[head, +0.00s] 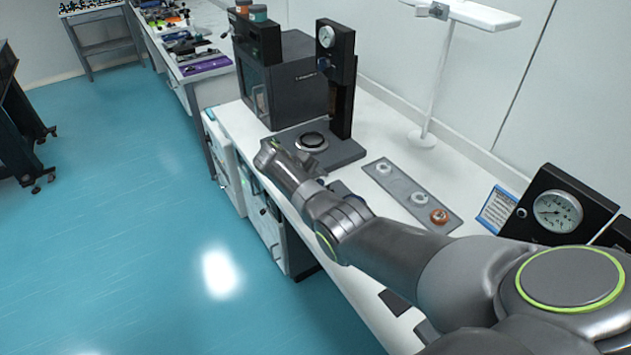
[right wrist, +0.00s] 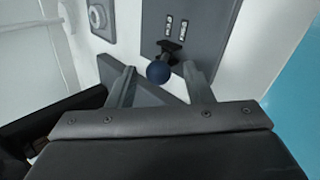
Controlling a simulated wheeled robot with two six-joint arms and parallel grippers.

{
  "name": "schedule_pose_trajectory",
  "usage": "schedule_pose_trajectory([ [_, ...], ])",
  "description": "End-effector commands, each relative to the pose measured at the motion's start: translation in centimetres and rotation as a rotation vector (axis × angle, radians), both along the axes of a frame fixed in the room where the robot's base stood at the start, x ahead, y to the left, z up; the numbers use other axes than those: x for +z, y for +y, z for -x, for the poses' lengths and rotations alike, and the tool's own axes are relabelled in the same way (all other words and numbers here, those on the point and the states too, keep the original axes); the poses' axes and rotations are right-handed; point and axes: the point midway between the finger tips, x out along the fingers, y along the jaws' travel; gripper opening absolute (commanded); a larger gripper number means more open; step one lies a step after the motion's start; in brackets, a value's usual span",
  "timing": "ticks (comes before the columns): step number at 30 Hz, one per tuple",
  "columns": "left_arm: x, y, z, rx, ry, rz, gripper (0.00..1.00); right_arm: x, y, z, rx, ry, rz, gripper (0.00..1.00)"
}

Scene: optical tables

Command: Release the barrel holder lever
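In the right wrist view a lever with a dark blue ball knob (right wrist: 158,72) stands out from a grey plate (right wrist: 150,30) with two small white label marks. My right gripper (right wrist: 160,68) is open. Its two fingers lie on either side of the knob in the picture, with a gap on both sides; how deep the knob sits between them I cannot tell. In the head view my right arm reaches across the bench to just in front of a dark press-like stand (head: 342,85); its fingers and the lever are hidden there. My left gripper is not in view.
A grey strip with round parts (head: 410,195) lies on the white bench right of my arm. A dark box (head: 298,85) stands behind it. A gauge panel (head: 557,210) stands at the right. The blue floor (head: 130,230) is open at left.

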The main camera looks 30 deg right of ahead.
Motion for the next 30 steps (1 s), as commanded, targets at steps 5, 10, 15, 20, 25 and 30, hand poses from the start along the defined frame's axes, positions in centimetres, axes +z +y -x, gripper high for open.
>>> schedule_pose_trajectory([
  [5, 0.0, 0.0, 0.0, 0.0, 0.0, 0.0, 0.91, 0.0, 0.0, 0.0, 0.0, 0.0, 0.0, 0.46],
  [10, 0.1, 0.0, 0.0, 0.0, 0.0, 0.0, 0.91, 0.7, 0.6, 0.0, 0.001, -0.001, 0.0, 0.46],
  [15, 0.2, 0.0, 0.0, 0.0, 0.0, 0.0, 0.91, 2.6, 2.4, 0.2, 0.002, -0.004, -0.001, 0.46],
  [20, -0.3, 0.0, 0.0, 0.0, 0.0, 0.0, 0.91, 5.2, 4.9, 0.5, 0.004, -0.006, -0.002, 0.46],
  [25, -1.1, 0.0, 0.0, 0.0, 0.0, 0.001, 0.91, 8.3, 7.6, 0.9, 0.002, -0.005, -0.001, 0.46],
  [30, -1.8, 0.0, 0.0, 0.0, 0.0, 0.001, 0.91, 10.9, 9.9, 1.2, 0.001, -0.003, -0.001, 0.46],
])
